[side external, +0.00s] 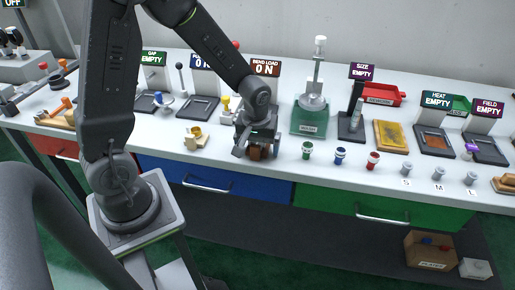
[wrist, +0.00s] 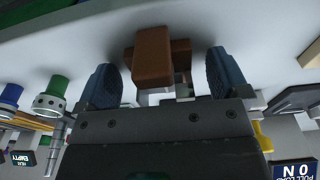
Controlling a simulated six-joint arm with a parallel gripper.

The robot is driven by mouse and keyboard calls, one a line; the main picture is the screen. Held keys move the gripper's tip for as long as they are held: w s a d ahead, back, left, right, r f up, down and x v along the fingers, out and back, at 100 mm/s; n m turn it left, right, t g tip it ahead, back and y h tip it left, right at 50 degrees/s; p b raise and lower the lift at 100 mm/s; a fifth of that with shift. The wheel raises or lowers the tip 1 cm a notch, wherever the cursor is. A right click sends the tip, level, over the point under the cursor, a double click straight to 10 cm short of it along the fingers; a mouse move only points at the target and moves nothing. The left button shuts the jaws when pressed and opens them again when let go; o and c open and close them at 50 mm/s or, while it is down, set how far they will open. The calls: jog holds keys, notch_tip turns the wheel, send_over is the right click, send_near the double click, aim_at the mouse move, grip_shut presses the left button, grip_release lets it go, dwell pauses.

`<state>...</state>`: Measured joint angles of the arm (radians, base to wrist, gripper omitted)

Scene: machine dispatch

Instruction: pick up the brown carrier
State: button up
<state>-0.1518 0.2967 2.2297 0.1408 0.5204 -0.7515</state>
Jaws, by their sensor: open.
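The brown carrier (side external: 255,153) is a small brown block at the front edge of the white table, partly hidden by my gripper (side external: 258,148) in the side view. In the wrist view the brown carrier (wrist: 153,56) lies between the two blue-grey fingers of my gripper (wrist: 165,74). The fingers are open, with a visible gap on each side of the carrier. A paler part shows just below the carrier in the wrist view; I cannot tell what it belongs to.
To the right stand green (side external: 307,150), blue (side external: 340,155) and red (side external: 373,160) capped pieces. A cream and yellow block (side external: 196,139) is close on the left. A green stand (side external: 310,118) is behind to the right. The table edge is just in front, above blue drawers (side external: 215,180).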

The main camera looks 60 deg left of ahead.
jog(key=shift+c, duration=0.2)
jog(key=c, duration=1)
jog(key=shift+r, duration=0.1)
jog(key=shift+c, duration=0.2)
